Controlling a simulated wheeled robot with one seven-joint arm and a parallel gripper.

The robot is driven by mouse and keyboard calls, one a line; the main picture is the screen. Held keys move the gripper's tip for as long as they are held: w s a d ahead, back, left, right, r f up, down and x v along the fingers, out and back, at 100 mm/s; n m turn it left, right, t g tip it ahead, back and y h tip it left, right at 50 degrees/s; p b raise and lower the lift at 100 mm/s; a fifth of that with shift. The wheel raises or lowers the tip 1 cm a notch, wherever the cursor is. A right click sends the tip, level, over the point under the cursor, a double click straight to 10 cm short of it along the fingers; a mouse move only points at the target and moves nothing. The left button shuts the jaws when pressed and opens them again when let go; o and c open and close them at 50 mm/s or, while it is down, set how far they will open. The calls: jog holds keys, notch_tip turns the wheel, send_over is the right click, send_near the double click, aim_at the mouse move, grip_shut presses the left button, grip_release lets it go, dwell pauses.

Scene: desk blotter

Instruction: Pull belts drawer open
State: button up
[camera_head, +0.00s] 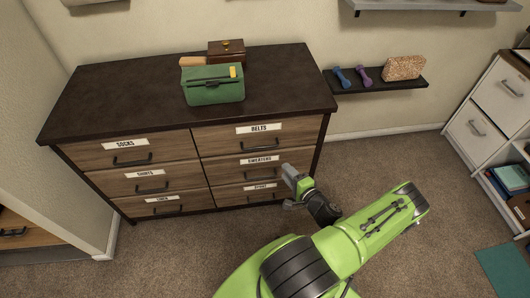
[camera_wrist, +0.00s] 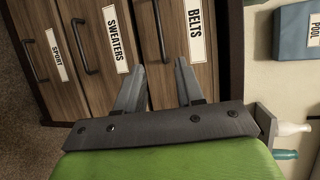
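The belts drawer (camera_head: 225,142) is the top right drawer of the dresser, with a wooden front and a white BELTS label. Its front looks flush with its neighbours, so it appears shut. Its dark bar handle (camera_head: 262,148) also shows in the wrist view (camera_wrist: 160,32). My gripper (camera_head: 287,176) is in front of the dresser's right side, lower than the belts handle in the head view. In the wrist view its two grey fingers (camera_wrist: 160,76) are apart with nothing between them. The belts handle lies beyond the tips, between their lines, apart from them.
The sweaters drawer (camera_head: 220,168) and sport drawer sit below. A green bag (camera_head: 212,90) and a brown box (camera_head: 227,50) stand on the dresser top. A dark wall shelf (camera_head: 378,82) with dumbbells is at the right. The carpet before the dresser is clear.

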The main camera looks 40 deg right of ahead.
jog(key=b+x, duration=0.4)
jog(key=x, duration=1.1)
jog(key=shift+w+d+f, duration=0.2)
jog(key=shift+w, duration=0.1)
jog(key=shift+c, duration=0.3)
grip_shut()
